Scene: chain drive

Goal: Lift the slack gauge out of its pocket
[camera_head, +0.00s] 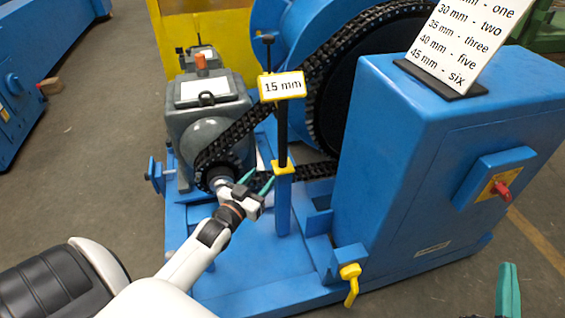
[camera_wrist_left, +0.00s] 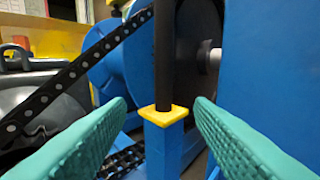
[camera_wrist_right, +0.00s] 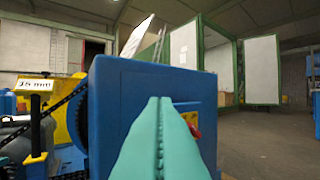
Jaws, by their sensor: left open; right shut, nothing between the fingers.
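The slack gauge (camera_head: 282,125) is a black upright rod with a small knob on top and a white, yellow-edged tag (camera_head: 282,86) reading 15 mm. Its lower end is inside the blue pocket post (camera_head: 284,207) with a yellow collar (camera_head: 283,168). My left gripper (camera_head: 256,183) is open just left of the post. In the left wrist view the rod (camera_wrist_left: 164,60) and collar (camera_wrist_left: 165,115) stand ahead between the green fingertips, not touching them. My right gripper (camera_head: 508,290) is shut and empty at the lower right, away from the gauge; its fingers fill the right wrist view.
A black chain (camera_head: 240,128) runs from the small sprocket to the big wheel behind the gauge. A blue cabinet (camera_head: 430,160) with a red knob (camera_head: 501,190) and a sign board (camera_head: 462,40) stands right. A yellow handle (camera_head: 350,280) sticks out in front.

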